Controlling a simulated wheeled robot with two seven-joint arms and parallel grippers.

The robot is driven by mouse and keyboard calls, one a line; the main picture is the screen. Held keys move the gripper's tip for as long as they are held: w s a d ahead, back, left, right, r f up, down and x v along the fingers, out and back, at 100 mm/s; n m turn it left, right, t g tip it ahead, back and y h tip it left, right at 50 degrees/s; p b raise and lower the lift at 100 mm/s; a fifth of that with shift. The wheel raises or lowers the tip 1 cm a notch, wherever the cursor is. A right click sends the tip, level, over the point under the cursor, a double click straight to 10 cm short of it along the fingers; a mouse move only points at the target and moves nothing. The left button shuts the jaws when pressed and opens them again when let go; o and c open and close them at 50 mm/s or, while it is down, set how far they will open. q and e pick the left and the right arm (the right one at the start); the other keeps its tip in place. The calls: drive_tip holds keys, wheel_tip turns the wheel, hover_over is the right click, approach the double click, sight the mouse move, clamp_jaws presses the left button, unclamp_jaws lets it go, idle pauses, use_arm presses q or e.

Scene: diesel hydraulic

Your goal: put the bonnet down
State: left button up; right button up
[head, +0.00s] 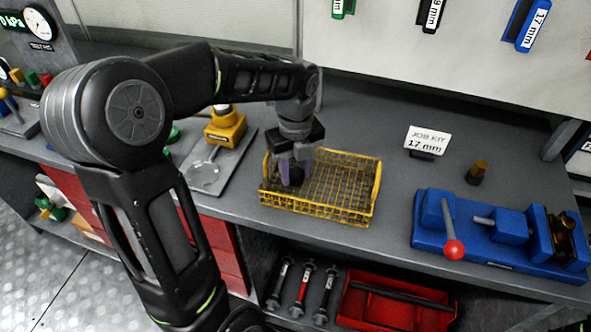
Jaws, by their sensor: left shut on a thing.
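My left gripper (293,176) reaches down into the left part of a yellow wire basket (345,208) on the grey bench. Its fingers are shut on a small dark thing, which I take to be the bonnet (297,173). The fingers hide most of it, and I cannot tell whether it touches the basket floor. The rest of the basket looks empty. My right gripper is not in view.
A blue vise (497,228) with a red-knobbed handle stands right of the basket. A job card reading 17 mm (427,139) and a small dark and brass piece (477,172) stand behind. A yellow fixture (225,127) is at left. Bare bench surrounds the basket's right side.

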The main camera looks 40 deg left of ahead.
sight(295, 173)
use_arm(q)
drive_tip(key=shift+f, duration=0.1)
drive_tip(key=shift+f, duration=0.25)
drive_tip(key=shift+s+d+f+b, duration=0.15)
drive_tip(key=shift+f+b, duration=0.1)
drive_tip(key=shift+b, duration=0.15)
drive_tip(key=o, duration=1.2)
drive_tip(key=shift+f, duration=0.2)
drive_tip(key=shift+s, duration=0.1)
drive_tip(key=shift+a+r+p, duration=0.25)
drive_tip(key=shift+r+p, duration=0.05)
drive_tip(key=shift+r, duration=0.65)
wheel_tip(295, 173, up, 12)
drive_tip(key=shift+w, duration=0.25)
